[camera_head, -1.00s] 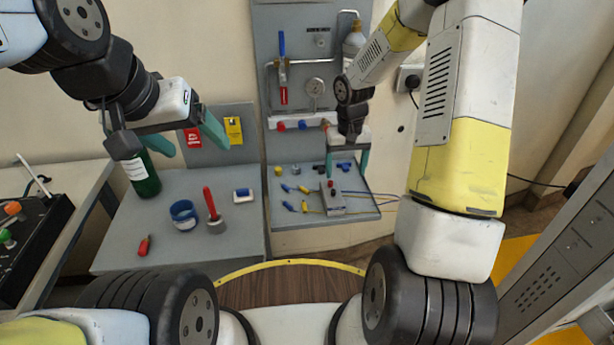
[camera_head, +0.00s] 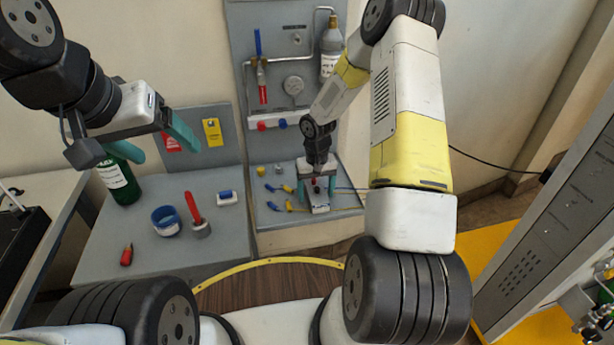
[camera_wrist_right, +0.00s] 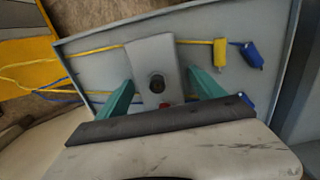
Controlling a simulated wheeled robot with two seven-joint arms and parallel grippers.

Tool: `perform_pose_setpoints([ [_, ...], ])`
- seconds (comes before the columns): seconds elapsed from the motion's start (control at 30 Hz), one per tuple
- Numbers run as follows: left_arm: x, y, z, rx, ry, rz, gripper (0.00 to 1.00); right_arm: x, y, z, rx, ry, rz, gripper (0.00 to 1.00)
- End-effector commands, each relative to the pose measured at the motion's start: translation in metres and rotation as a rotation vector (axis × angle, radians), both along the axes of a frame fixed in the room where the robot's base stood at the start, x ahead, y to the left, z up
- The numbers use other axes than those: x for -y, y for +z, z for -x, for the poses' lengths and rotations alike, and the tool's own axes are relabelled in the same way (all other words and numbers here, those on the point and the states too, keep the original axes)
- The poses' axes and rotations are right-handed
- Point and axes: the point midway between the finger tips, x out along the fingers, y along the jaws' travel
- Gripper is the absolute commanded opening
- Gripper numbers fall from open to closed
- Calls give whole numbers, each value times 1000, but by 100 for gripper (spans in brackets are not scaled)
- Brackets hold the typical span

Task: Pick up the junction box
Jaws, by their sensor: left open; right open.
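The junction box (camera_head: 319,207) is a small grey box with a red button and a dark round knob, lying on the grey tray at the back. In the right wrist view the junction box (camera_wrist_right: 152,52) shows its top face and knob between the teal fingers. My right gripper (camera_head: 317,190) is open, pointing down at the box with one finger on either side of it. In the right wrist view the right gripper (camera_wrist_right: 160,82) has its fingers beside the box; I cannot tell if they touch. My left gripper (camera_head: 168,146) is open and empty above the left table.
Blue and yellow cable plugs (camera_head: 275,188) lie left of the box on the tray (camera_head: 268,220). A panel with pipes and gauge (camera_head: 293,86) stands behind.

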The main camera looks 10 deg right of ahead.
Motion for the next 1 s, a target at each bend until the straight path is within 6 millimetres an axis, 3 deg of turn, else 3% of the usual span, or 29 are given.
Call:
perform_pose_setpoints([
  [0.13,0,0,0,0,0,0,78,0,0,0,0,0,0,74],
  [0.5,0,0,0,0,0,0,78,0,1,0,0,0,0,2],
  [0.8,0,0,0,0,0,0,78,0,3,0,1,-1,0,0],
  [1.0,0,0,0,0,0,0,78,0,16,-1,3,0,0,0],
])
